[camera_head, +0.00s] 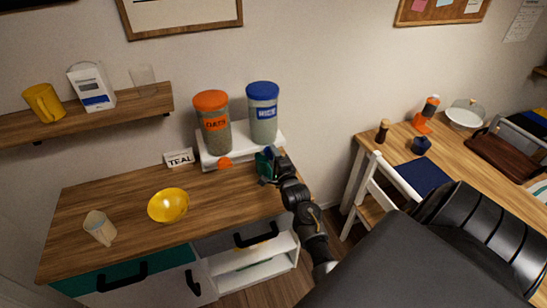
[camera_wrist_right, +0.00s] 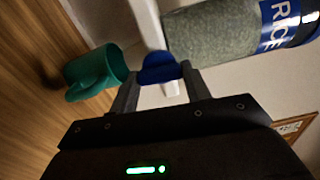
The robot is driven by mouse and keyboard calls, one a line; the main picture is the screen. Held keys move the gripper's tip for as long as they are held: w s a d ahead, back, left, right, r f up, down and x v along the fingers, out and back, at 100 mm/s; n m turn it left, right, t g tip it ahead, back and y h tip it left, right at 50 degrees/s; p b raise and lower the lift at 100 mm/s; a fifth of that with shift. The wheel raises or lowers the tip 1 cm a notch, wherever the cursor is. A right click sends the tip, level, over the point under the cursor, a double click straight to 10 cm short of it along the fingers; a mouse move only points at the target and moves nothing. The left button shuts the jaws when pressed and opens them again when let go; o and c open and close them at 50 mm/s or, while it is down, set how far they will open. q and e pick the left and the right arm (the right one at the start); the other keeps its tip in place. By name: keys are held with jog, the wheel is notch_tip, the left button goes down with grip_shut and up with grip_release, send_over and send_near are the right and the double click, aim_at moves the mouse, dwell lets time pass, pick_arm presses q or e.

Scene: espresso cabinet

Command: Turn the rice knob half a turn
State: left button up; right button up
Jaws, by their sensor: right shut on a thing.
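The rice dispenser (camera_head: 263,125) is a clear canister with a blue lid and a blue label, standing on a white stand. It also shows in the right wrist view (camera_wrist_right: 212,38), lying sideways in the picture. Its blue rice knob (camera_wrist_right: 160,68) sits between the fingers of my right gripper (camera_wrist_right: 158,80), which is shut on it. In the head view my right gripper (camera_head: 273,158) is in front of the stand and hides the knob. A green mug (camera_wrist_right: 94,73) is beside the knob in the wrist view, near the gripper. My left gripper is not in view.
The oats dispenser (camera_head: 214,135) with an orange knob (camera_head: 224,163) stands left of the rice one. A white chair (camera_head: 372,185) is at right.

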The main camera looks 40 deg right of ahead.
jog(key=o, duration=1)
jog(key=b+v, duration=0.3)
jog(key=v, duration=0.8)
jog(key=shift+w, duration=0.1)
jog(key=shift+c, duration=0.4)
